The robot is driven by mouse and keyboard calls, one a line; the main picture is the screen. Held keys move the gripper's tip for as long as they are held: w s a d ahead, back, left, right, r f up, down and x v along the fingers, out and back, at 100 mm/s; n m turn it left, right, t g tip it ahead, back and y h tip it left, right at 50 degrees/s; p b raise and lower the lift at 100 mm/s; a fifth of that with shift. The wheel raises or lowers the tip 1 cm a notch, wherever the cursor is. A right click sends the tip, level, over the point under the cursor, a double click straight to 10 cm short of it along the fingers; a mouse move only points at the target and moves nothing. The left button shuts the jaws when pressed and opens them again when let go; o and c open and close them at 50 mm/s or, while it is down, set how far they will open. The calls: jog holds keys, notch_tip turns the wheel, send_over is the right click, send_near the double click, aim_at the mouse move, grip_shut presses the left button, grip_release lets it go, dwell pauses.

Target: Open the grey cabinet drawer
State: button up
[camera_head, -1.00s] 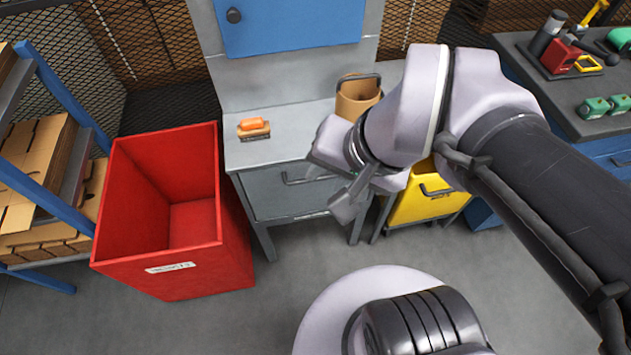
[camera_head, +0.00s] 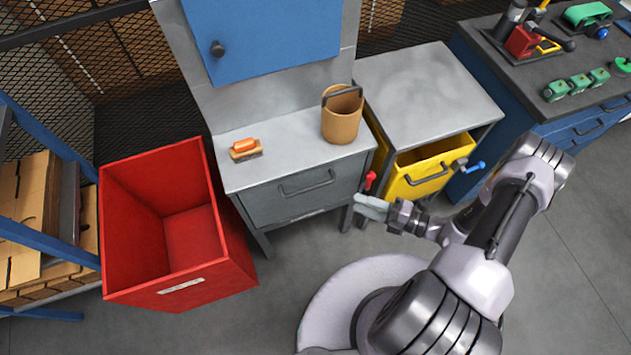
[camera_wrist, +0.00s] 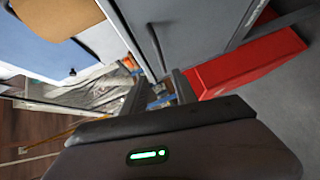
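The grey cabinet drawer (camera_head: 290,205) is shut, under the grey worktop, with a dark bar handle (camera_head: 307,183) across its upper front. In the wrist view the drawer front (camera_wrist: 190,30) fills the top, and its handle (camera_wrist: 155,45) runs down toward my fingers. My gripper (camera_head: 368,206) is low and to the right of the drawer in the head view, apart from the handle. In the wrist view my gripper (camera_wrist: 160,92) has its two fingers spread with nothing held between them. The fingertips are hard to make out in the head view.
A red bin (camera_head: 180,282) stands left of the cabinet (camera_head: 240,177). A yellow drawer (camera_head: 425,170) stands open to the right, close to my arm. A brown bucket (camera_head: 342,118) and an orange-topped brush (camera_head: 245,149) sit on the worktop. Floor in front is clear.

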aim_at(312, 187)
jog(key=b+x, duration=0.1)
jog(key=x, duration=1.5)
jog(key=shift+s+a+b, duration=0.1)
jog(key=shift+b, duration=0.25)
grip_shut()
dwell(0.3)
